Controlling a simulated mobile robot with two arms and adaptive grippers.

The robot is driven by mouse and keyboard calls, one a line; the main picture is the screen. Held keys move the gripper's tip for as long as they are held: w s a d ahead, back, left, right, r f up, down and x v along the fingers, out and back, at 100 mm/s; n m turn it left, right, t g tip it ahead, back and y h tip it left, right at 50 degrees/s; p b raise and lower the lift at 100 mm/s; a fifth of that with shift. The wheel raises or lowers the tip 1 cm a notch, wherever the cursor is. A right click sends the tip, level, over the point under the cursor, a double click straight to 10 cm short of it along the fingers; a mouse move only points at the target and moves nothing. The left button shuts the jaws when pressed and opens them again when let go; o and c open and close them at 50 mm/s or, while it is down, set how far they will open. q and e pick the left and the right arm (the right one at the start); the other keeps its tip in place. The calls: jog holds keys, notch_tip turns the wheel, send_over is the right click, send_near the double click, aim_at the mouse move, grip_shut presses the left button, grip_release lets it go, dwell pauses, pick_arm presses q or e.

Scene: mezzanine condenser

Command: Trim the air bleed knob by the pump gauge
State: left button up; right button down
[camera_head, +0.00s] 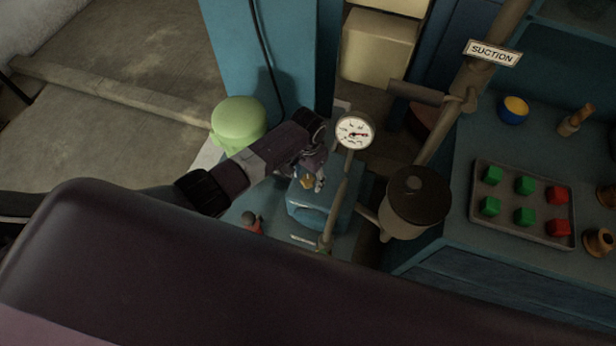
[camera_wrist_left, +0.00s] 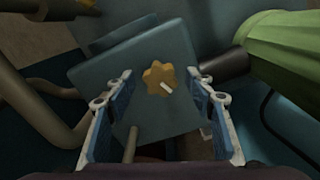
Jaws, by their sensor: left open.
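The air bleed knob (camera_wrist_left: 159,78) is a yellow lobed knob with a white pointer mark, on the face of a blue block (camera_wrist_left: 147,42). In the head view the knob (camera_head: 306,182) shows small, partly hidden by my left gripper. The block (camera_head: 312,212) stands below the round white pump gauge (camera_head: 355,131), which has a red needle. My left gripper (camera_wrist_left: 162,118) is open, its two blue-padded fingers on either side of the knob in the wrist view and apart from it. The left gripper (camera_head: 312,176) is over the block in the head view. My right gripper is not in view.
A pipe labelled SUCTION (camera_head: 493,53) and a dark-lidded pot (camera_head: 418,196) stand right of the gauge. A tray (camera_head: 541,237) with green and red blocks lies on the right bench.

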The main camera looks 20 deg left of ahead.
pick_arm(q)
jog(key=c, duration=1.2)
jog(key=shift+o, duration=0.2)
jog(key=n+p, duration=0.2)
jog(key=n, duration=0.1)
jog(key=shift+r, duration=0.1)
jog(key=shift+n+p, duration=0.9)
jog(key=shift+n, duration=1.1)
jog(key=o, duration=1.2)
jog(key=shift+c, duration=0.2)
